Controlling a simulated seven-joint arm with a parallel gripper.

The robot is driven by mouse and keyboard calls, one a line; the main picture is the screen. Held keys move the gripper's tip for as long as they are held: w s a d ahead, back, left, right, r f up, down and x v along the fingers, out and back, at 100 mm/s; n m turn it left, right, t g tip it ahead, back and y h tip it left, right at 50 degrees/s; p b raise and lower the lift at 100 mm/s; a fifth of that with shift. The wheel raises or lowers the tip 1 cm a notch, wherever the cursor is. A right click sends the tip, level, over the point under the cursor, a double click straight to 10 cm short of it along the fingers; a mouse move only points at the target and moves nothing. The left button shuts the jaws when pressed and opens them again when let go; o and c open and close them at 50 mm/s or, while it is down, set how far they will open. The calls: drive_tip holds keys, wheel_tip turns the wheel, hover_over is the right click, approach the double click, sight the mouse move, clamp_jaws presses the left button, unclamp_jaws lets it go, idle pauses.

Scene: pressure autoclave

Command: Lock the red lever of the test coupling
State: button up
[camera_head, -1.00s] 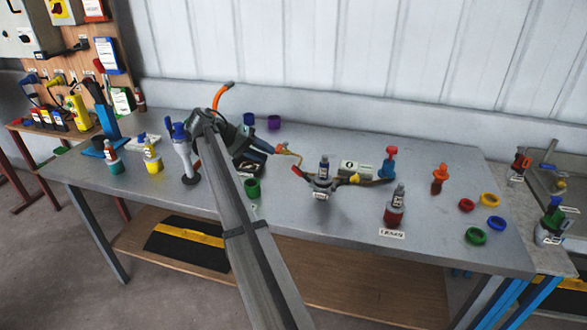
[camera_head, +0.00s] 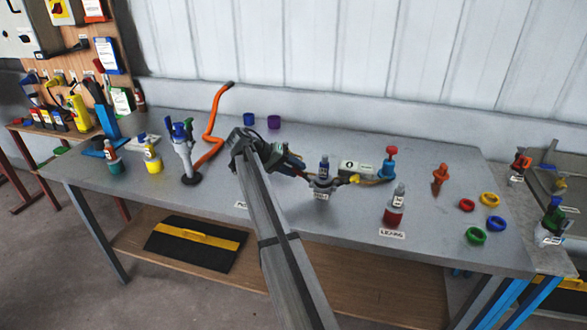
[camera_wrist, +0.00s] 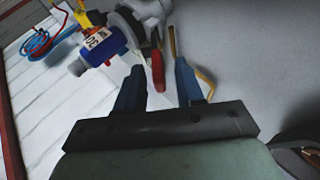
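In the wrist view the bottle (camera_wrist: 104,44) appears tilted at upper left, beside the grey round coupling body (camera_wrist: 130,22). The red lever (camera_wrist: 158,72) shows between the tips of my gripper (camera_wrist: 159,66). The two blue fingers are apart, one on each side of the lever; I cannot tell whether either touches it. In the head view my gripper (camera_head: 298,167) is just left of the coupling and hides the lever.
A grey-white box (camera_head: 356,168) and a red-topped blue valve (camera_head: 389,165) stand just right of the coupling. A red bottle (camera_head: 394,213) stands nearer the front. The front middle of the table is clear.

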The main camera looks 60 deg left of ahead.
clamp_jaws()
idle(0.3)
idle(0.3)
